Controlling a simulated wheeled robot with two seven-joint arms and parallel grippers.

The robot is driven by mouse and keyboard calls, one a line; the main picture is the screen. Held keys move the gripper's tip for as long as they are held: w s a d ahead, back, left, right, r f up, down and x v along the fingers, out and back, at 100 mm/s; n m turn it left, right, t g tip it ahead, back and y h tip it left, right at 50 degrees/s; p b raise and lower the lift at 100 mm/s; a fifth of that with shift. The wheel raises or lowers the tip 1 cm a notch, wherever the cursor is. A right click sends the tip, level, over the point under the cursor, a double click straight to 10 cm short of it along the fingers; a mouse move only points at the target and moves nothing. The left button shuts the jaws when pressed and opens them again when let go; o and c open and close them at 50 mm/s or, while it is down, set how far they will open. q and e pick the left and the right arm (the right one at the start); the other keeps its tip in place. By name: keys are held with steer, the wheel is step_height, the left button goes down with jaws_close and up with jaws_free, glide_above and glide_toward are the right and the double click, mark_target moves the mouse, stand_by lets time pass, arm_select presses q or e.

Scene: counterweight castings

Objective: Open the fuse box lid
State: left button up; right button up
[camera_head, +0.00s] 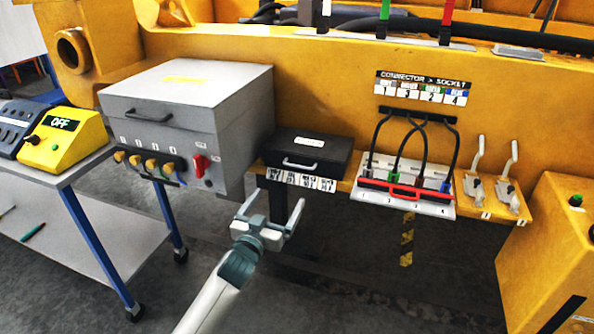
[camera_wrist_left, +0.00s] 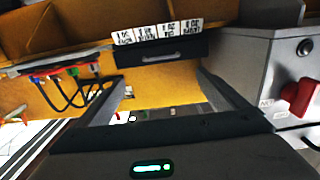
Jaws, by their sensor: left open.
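The black box with a flat lid (camera_head: 308,146), which I take to be the fuse box, sits on the yellow ledge with its lid shut. A light bar handle (camera_head: 299,163) is on its front, above a row of white labels (camera_head: 296,180). In the left wrist view, the box (camera_wrist_left: 185,50) and its handle (camera_wrist_left: 162,58) appear upside down beyond my fingers. My left gripper (camera_head: 279,197) is open and empty, below and in front of the box, apart from the handle. Its two fingers also show in the left wrist view (camera_wrist_left: 163,84). My right gripper is not in view.
A larger grey cabinet (camera_head: 230,110) with a red switch (camera_head: 200,166) stands close to the box's left. A socket panel (camera_head: 405,198) with several cables and two levers (camera_head: 495,170) are to the right. A cart (camera_head: 85,178) stands at left. Floor below is clear.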

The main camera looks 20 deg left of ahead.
arm_select(q)
steer(key=p, duration=0.1)
glide_toward(307, 152)
step_height(307, 152, down, 2)
steer(key=a, duration=0.1)
steer(key=shift+w+f, duration=0.15)
steer(key=shift+w, duration=0.5)
steer(key=shift+w+f, duration=0.15)
steer(key=shift+w, duration=0.55)
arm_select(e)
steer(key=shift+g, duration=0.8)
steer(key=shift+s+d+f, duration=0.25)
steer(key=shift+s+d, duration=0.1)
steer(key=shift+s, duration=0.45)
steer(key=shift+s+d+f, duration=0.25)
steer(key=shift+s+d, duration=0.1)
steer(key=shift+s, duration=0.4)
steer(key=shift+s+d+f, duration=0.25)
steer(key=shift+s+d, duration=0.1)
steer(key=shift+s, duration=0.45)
arm_select(q)
steer(key=c, duration=1.2)
steer(key=shift+p, duration=0.3)
steer(key=shift+c, duration=0.2)
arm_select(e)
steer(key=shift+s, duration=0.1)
